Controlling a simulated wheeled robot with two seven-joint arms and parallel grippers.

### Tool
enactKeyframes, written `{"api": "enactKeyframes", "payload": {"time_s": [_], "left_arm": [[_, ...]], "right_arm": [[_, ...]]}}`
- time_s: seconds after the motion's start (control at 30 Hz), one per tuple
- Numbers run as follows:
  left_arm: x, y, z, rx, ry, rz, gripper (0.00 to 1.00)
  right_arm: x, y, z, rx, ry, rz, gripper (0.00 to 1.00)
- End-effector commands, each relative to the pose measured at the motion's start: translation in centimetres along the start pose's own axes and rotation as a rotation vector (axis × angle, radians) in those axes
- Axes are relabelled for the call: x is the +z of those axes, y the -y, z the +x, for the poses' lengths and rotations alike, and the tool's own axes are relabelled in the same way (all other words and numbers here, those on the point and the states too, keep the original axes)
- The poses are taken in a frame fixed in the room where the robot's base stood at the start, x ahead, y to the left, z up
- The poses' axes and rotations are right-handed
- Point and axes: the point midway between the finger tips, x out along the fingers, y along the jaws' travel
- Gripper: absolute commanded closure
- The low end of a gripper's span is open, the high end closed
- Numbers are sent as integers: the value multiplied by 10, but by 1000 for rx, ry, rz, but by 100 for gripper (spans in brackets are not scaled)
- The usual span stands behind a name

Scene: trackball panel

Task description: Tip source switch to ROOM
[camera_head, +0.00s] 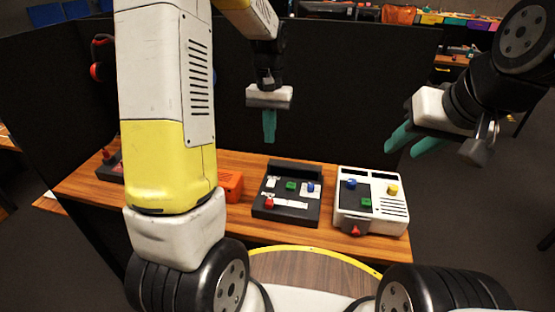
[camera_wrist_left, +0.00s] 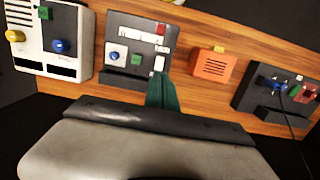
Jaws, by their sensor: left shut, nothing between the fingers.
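A black panel (camera_head: 314,212) lies on the wooden table, with a red knob (camera_head: 269,202), a green button (camera_head: 291,186), a blue knob on a white plate (camera_head: 311,188) and a small white piece (camera_head: 271,183). It also shows in the left wrist view (camera_wrist_left: 170,36). No lettering is legible, so I cannot tell which control is the source switch. My left gripper (camera_head: 269,138) is shut and empty, pointing down above the panel's back edge; its teal fingers (camera_wrist_left: 163,92) overlap that edge in the wrist view.
A white panel (camera_head: 354,208) with blue, yellow, green and red controls stands right of the black one. An orange box (camera_head: 230,185) is left, partly behind my left arm. A dark device (camera_wrist_left: 258,83) sits farther along the table. A black partition (camera_head: 340,90) rises behind.

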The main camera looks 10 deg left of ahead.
Motion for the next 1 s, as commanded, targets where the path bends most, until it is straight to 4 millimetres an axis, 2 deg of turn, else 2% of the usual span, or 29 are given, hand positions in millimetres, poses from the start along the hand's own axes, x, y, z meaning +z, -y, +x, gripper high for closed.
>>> {"api": "enactKeyframes", "payload": {"time_s": [0.13, 0.53, 0.67, 0.77, 1.0], "left_arm": [[-10, 0, 14, -14, 34, -1, 100], [-11, 0, 16, -17, 41, -1, 100], [-10, 0, 23, -17, 43, -1, 100], [-10, 0, 36, -17, 44, -1, 100], [-7, 1, 86, -17, 47, 0, 100]], "right_arm": [[0, 0, 0, 0, 0, 0, 64], [0, 0, 0, 0, 0, 0, 64], [0, 0, 0, 0, 0, 0, 64], [0, 0, 0, 0, 0, 0, 64], [0, 0, 0, 0, 0, 0, 64]]}}
